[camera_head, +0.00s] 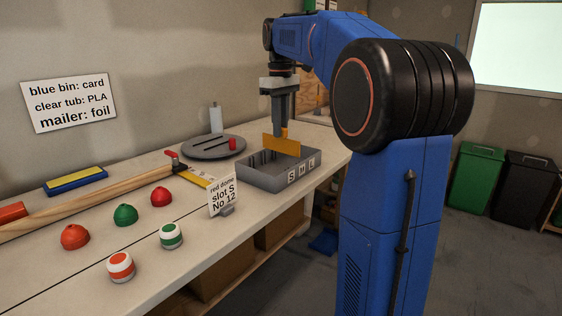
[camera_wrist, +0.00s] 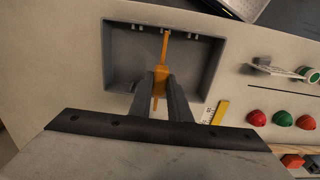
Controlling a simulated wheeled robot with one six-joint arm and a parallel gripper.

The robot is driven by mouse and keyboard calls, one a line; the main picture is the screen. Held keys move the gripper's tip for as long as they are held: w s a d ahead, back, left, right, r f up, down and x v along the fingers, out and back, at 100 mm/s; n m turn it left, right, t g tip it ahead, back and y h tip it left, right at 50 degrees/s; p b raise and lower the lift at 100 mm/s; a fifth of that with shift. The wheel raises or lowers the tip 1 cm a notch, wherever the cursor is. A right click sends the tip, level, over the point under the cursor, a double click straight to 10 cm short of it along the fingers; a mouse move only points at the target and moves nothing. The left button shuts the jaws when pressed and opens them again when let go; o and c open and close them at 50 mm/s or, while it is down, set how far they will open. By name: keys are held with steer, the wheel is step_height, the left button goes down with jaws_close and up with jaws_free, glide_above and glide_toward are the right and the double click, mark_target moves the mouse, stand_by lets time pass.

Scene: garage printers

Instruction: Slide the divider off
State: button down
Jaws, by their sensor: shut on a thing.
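The divider (camera_head: 281,146) is a thin orange plate standing upright at the grey box (camera_head: 272,184), with much of it above the rim. The box front carries the letters S, M and L. My gripper (camera_head: 282,131) is above the box, pointing down, shut on the divider's upper tab. In the wrist view the divider (camera_wrist: 165,48) runs lengthwise between the fingers of my gripper (camera_wrist: 162,76), over the box (camera_wrist: 108,60). Slots show along the box's wall. The divider's lower edge is hidden, so I cannot tell whether it sits in slots.
A card (camera_head: 222,196) reading "red dome slot S No 12" stands left of the box. Red and green domes (camera_head: 125,214) and striped round pieces (camera_head: 171,235) lie on the bench. A grey round plate (camera_head: 205,146) and a yellow rule (camera_head: 196,176) are close by.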

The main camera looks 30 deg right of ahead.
steer(key=shift+r, duration=1)
